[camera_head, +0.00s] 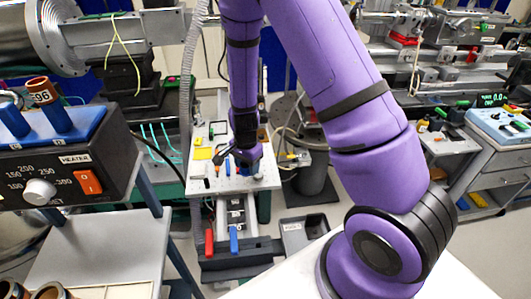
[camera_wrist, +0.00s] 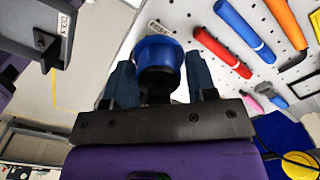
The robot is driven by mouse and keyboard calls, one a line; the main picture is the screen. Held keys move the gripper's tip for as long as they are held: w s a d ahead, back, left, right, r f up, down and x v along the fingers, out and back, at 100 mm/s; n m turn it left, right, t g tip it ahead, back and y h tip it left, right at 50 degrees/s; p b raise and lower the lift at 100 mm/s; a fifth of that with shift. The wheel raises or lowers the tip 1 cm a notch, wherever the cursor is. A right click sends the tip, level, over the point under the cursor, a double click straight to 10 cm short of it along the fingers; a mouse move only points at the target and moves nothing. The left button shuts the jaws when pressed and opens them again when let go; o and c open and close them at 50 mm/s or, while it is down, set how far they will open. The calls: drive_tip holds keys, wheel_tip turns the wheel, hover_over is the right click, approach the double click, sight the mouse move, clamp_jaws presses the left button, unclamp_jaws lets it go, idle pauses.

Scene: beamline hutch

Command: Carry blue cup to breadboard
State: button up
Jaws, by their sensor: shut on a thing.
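The blue cup (camera_wrist: 158,52) sits between the two fingers of my gripper (camera_wrist: 160,75) in the wrist view, and the fingers are shut on it. In the head view my gripper (camera_head: 246,158) is low over the right part of the breadboard (camera_head: 226,186), a pale perforated plate. The cup is mostly hidden by the gripper there. I cannot tell whether the cup touches the plate. In the wrist view the breadboard (camera_wrist: 208,22) spreads behind and to the right of the cup.
Tools lie on the breadboard, among them a red-handled one (camera_wrist: 222,53) and a blue-handled one (camera_wrist: 243,30). A heater box (camera_head: 60,160) stands at the left. A grey tray (camera_head: 305,236) is below right.

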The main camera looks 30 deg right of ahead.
sight(266, 154)
drive_tip(key=w+d, duration=0.2)
drive_tip(key=d, duration=0.2)
drive_tip(key=w+d+f, duration=0.1)
drive_tip(key=w+d, duration=0.5)
drive_tip(key=d, duration=0.1)
drive_tip(key=shift+d+f, duration=0.2)
drive_tip(key=shift+d, duration=0.1)
drive_tip(key=shift+d+f, duration=0.15)
drive_tip(key=shift+f, duration=1.6)
drive_tip(key=shift+f, duration=0.15)
drive_tip(key=o, duration=0.9)
